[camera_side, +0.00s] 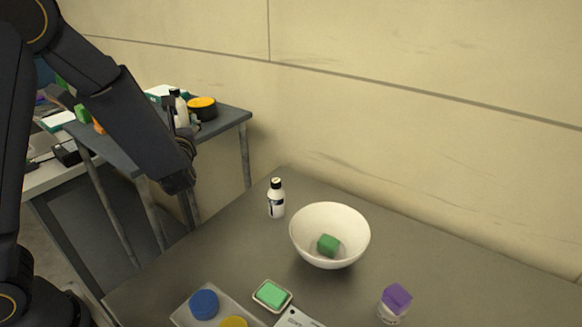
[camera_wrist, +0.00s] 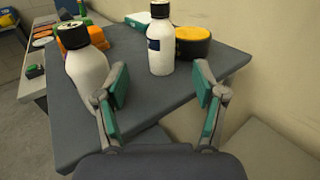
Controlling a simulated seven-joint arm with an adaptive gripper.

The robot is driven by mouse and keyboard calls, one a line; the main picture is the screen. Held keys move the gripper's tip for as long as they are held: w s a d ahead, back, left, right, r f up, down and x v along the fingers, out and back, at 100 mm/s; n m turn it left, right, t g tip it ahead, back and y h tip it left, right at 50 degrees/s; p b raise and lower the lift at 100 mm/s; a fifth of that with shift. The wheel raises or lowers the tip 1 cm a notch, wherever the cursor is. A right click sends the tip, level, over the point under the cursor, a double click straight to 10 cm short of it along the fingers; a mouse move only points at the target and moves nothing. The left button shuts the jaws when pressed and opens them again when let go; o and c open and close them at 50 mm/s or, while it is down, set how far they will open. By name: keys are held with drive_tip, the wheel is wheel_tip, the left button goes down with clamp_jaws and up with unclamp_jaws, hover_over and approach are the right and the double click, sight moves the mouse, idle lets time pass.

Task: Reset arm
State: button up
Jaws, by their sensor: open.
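My gripper (camera_wrist: 162,92) is open and empty in the wrist view, its two green-padded fingers spread wide. A white bottle with a black cap (camera_wrist: 160,45) stands upright on the small grey side table (camera_wrist: 190,88), beyond the fingers and apart from them. A second white bottle (camera_wrist: 85,65) stands left of the left finger. In the side view my arm reaches down from the upper left; the gripper end is beside the small table and its fingers are mostly hidden.
The grey worktop (camera_side: 230,255) holds a white bowl (camera_side: 308,235) with a green block (camera_side: 328,245) inside, a small bottle (camera_side: 277,200), a green sponge in a dish (camera_side: 272,295), a tray (camera_side: 185,312) with blue and yellow round items, and a purple-topped container (camera_side: 396,298). A wall stands behind.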

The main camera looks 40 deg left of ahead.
drive_tip(key=s+n+g, duration=0.2)
drive_tip(key=n, duration=0.1)
drive_tip(key=s+a+r+n+g, duration=0.1)
drive_tip(key=s+n+g, duration=0.1)
drive_tip(key=s+n, duration=0.1)
drive_tip(key=s+a+n+g+h, duration=0.1)
drive_tip(key=s+n+g, duration=0.2)
drive_tip(key=n, duration=0.1)
drive_tip(key=shift+s+a+r, duration=0.2)
drive_tip(key=shift+a+r, duration=0.05)
drive_tip(key=s+d+f+n+g+h, duration=0.25)
drive_tip(key=s+n+h, duration=0.25)
drive_tip(key=s+n, duration=0.25)
drive_tip(key=s+d+r+n+t+h, duration=0.1)
drive_tip(key=s+d+n+t+h, duration=0.1)
drive_tip(key=d, duration=0.5)
drive_tip(key=s+d+r+n+t+h, duration=0.2)
drive_tip(key=d+n+h, duration=0.3)
drive_tip(key=d+h, duration=0.1)
drive_tip(key=shift+d+h, duration=0.3)
drive_tip(key=shift+d, duration=0.25)
drive_tip(key=shift+n+t, duration=0.25)
